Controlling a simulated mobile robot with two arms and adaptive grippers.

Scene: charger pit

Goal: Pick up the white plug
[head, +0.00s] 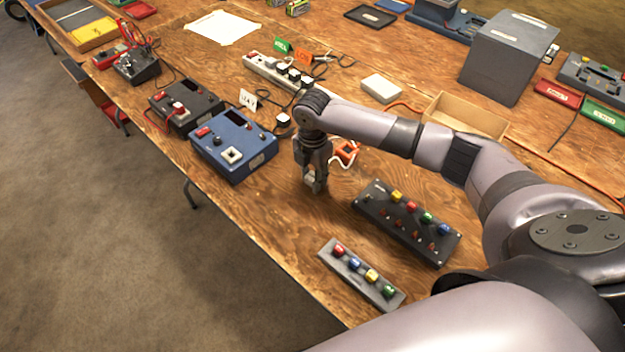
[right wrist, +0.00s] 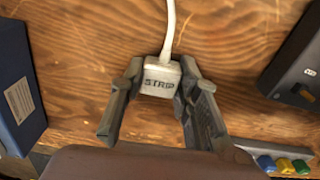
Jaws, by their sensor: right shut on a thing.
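The white plug (right wrist: 160,78) has the word STRIP on it and a white cable running away from it, in the right wrist view. My right gripper (right wrist: 158,95) has a finger on each side of the plug and is shut on it. In the head view my right gripper (head: 315,184) points down over the table, right of the blue box, and the pale plug shows only slightly between its fingers. I cannot tell whether the plug touches the table. My left gripper is not in view.
A blue box (head: 232,143) with a white socket stands left of the gripper. Two dark panels with coloured knobs, a larger one (head: 408,220) and a smaller one (head: 361,274), lie to the right and in front. A power strip (head: 272,70) lies behind. Bare wood (head: 285,215) is in front.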

